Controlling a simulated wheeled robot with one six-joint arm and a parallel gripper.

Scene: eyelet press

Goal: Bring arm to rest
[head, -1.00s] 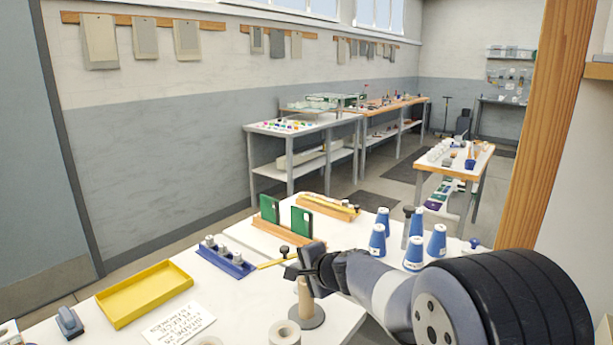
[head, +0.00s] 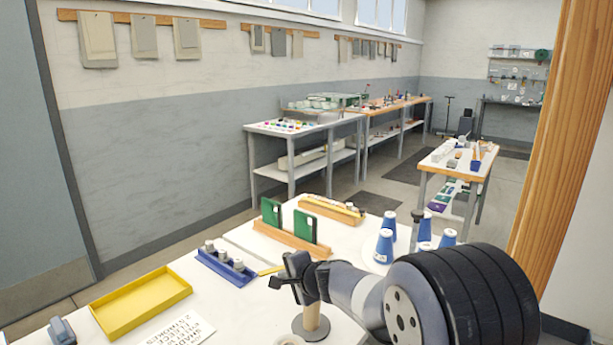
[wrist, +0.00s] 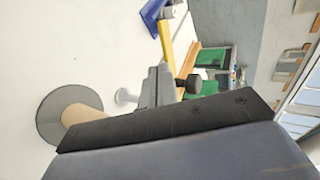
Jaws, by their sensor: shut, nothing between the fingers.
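My gripper (head: 279,283) is shut and empty in the head view. It is held above the white table, over the front right part. My arm reaches to it from the lower right. A wooden post on a round grey base (head: 311,325) stands just below and beside my gripper. The same grey base (wrist: 62,112) shows at the left of the wrist view, partly hidden by the gripper body.
A blue rack with grey pieces (head: 226,266), a yellow tray (head: 140,303) and a wooden holder with green plates (head: 288,235) are on the table. Several blue cones (head: 384,247) stand behind my arm. A wooden post (head: 560,140) rises at the right. Other tables stand behind.

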